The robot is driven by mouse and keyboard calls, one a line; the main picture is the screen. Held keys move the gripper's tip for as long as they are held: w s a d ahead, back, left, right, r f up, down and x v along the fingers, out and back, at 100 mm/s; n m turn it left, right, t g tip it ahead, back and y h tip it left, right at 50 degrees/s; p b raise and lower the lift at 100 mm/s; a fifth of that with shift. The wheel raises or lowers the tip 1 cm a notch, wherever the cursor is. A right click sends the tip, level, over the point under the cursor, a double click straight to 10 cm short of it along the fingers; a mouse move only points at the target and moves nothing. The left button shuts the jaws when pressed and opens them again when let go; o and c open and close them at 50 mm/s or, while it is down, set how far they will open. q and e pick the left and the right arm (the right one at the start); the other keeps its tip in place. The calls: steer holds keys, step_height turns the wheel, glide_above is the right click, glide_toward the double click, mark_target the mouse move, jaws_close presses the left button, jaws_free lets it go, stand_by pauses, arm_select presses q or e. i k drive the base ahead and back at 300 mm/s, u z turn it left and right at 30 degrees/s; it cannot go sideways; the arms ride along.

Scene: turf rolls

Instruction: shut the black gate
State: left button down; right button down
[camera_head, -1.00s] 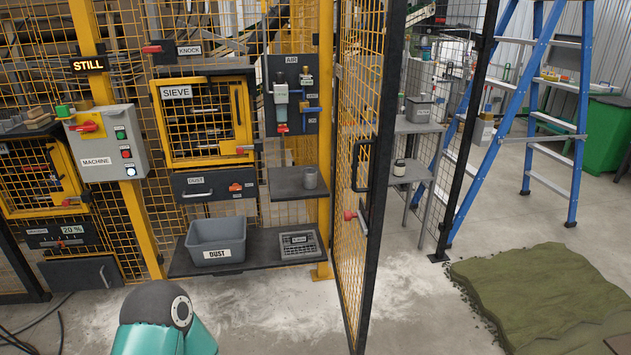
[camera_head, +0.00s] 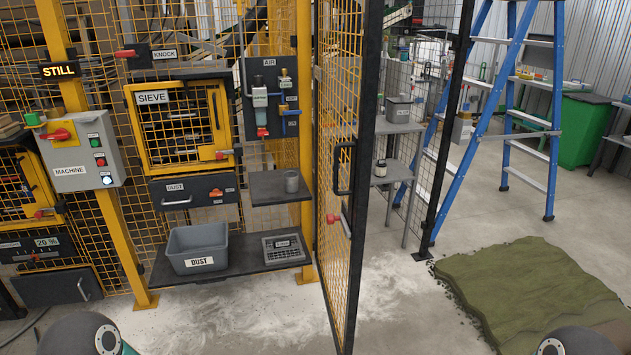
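The black gate (camera_head: 361,215) is a tall black frame with yellow mesh. It stands open, swung out toward me from the yellow post at its left. A black pull handle (camera_head: 338,169) and a red-knobbed latch (camera_head: 336,219) are on its free side. A black post (camera_head: 441,150) stands apart to its right, with an open gap between them. Parts of my own arms show at the bottom left and bottom right edges. Neither of my grippers is in view.
A turf slab (camera_head: 535,290) lies on the floor at the right. A blue stepladder (camera_head: 490,130) stands behind it. A grey shelf (camera_head: 398,130) is beyond the gate. A dust bin (camera_head: 198,250) sits on a low black shelf. Dusty floor before the gate is clear.

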mark_target(360, 159)
steer(key=i, duration=0.95)
steer(key=z, duration=0.05)
